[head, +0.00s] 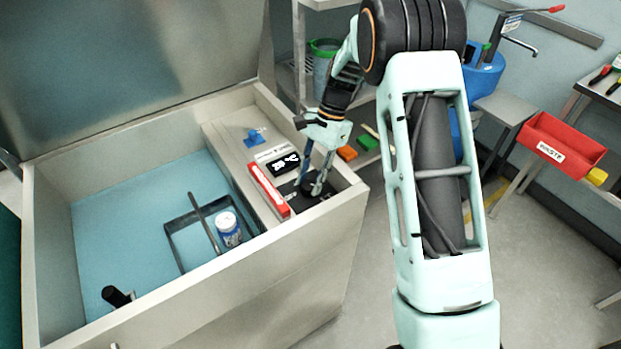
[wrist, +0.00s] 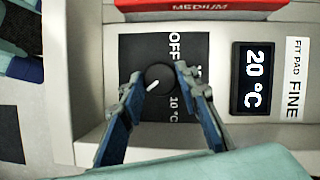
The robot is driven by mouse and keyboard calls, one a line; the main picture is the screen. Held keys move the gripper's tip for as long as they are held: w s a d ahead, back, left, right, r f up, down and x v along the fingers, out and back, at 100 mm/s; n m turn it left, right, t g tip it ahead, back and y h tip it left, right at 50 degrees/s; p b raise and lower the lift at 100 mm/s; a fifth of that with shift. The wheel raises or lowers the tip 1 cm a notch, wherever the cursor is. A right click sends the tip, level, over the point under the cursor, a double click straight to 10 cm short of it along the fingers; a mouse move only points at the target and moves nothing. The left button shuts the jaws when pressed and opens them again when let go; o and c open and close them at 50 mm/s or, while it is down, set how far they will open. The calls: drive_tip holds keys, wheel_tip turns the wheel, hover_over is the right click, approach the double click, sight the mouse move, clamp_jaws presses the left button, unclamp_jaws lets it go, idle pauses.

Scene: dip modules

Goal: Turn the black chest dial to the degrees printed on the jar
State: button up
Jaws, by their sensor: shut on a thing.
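The black chest dial (wrist: 158,78) is a round knob with a white pointer line, on a black plate (wrist: 128,48) printed "OFF" and "10 °C". Its pointer is toward the lower left of the wrist view. My gripper (wrist: 160,84) is shut on the dial, one finger on each side; in the head view my gripper (head: 315,186) is over the dial. A display (wrist: 254,79) beside it reads "20 °C"; it also shows in the head view (head: 283,164). The jar (head: 229,231), blue with a white lid, stands inside the chest; its print is too small to read.
The open chest (head: 120,125) has a raised ledge holding the dial, a red bar (head: 269,188) and a blue piece (head: 254,138). A dark frame (head: 176,246) lies around the jar. A red waste bin (head: 560,145) stands at right.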

drive_tip(key=o, duration=1.1)
drive_tip(key=shift+o, duration=0.2)
drive_tip(key=v, duration=1.2)
